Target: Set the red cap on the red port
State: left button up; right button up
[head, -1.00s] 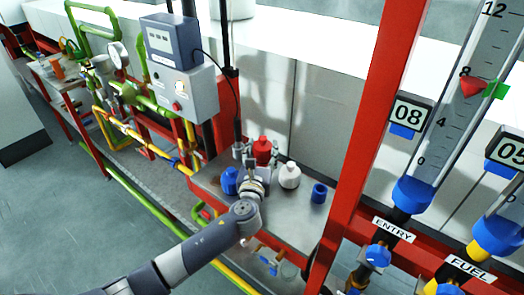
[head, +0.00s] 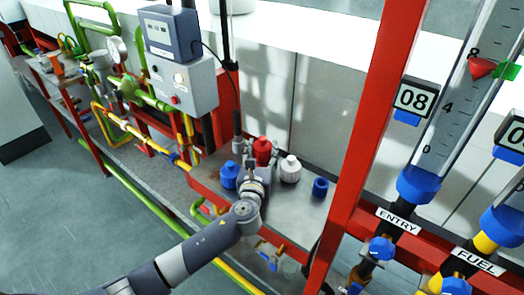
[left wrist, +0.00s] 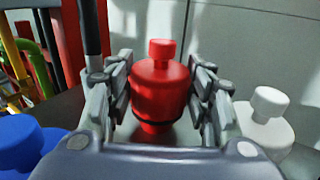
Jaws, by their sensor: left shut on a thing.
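The red cap (head: 262,146) is a rounded body with a small knob on top. In the left wrist view the red cap (left wrist: 160,80) stands upright between the fingers of my left gripper (head: 256,160), which is shut on it. A dark band runs around its lower part, with a narrower red part (left wrist: 155,128) beneath. I cannot tell whether that lower part is the red port or belongs to the cap. The underside is hidden by my gripper. My right gripper is not in view.
On the metal shelf (head: 305,208), a blue capped piece (head: 229,176) stands left of my gripper and a white one (head: 290,169) right. A blue hollow piece (head: 320,187) stands farther right. A red post (head: 365,130) and a grey control box (head: 185,85) flank the shelf.

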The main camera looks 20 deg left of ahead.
pick_arm(q)
jog(key=shift+f+b, duration=0.65)
jog(key=shift+f, duration=0.25)
jog(key=o, duration=1.1)
jog(key=shift+s+f, duration=0.1)
jog(key=shift+s+d+f, duration=0.15)
jog(key=shift+s, duration=0.3)
jog(key=s, duration=0.4)
jog(key=s+d, duration=0.1)
jog(key=s, duration=0.2)
